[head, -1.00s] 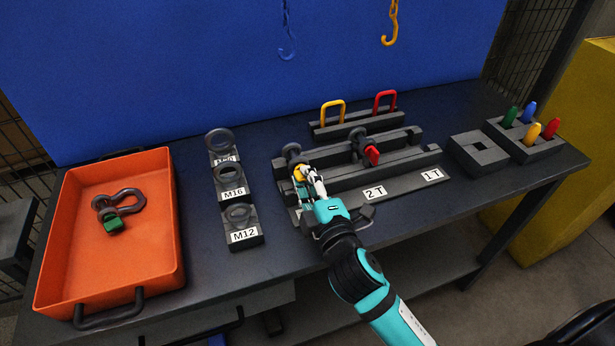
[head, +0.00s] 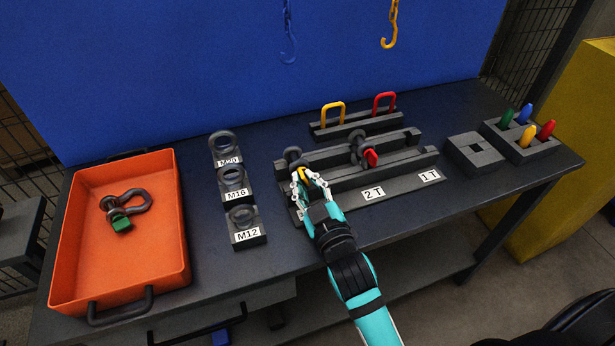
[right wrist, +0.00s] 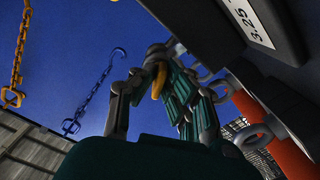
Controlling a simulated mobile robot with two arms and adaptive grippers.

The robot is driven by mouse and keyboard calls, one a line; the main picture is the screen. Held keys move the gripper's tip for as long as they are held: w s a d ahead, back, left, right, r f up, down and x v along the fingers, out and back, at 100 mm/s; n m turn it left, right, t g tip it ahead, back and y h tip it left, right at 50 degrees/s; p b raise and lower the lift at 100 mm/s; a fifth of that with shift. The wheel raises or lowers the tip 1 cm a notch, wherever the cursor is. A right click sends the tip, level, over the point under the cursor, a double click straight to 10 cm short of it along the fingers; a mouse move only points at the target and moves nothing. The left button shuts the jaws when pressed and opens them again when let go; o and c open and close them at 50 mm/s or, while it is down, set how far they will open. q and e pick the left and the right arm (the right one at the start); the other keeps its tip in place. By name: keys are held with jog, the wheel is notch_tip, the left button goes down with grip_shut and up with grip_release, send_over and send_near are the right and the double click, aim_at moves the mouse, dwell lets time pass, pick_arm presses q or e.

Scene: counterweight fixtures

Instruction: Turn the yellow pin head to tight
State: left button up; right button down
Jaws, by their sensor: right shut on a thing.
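The yellow pin head (head: 303,174) belongs to a dark shackle (head: 293,155) standing in the left part of the grey slotted fixture (head: 340,178), behind the 2 T label. My right gripper (head: 308,181) has its fingers on either side of the yellow pin head and is shut on it. In the right wrist view the yellow pin head (right wrist: 158,80) shows between the fingers, partly hidden by them. How tight the pin sits cannot be seen. My left gripper is not in view.
A second shackle with a red pin head (head: 370,158) stands to the right in the fixture. Eye bolts on labelled blocks (head: 247,235) stand to the left. An orange tray (head: 75,245) holds a green-pinned shackle (head: 127,207). A holder with coloured pegs (head: 535,152) is at right.

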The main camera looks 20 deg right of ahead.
jog(key=shift+m+p, duration=0.75)
jog(key=shift+m, duration=0.75)
jog(key=shift+f, duration=0.1)
jog(key=c, duration=1.4)
grip_release()
jog(key=shift+s, duration=0.1)
jog(key=s, duration=1.1)
jog(key=shift+s+d, duration=0.15)
jog(key=shift+s, duration=0.25)
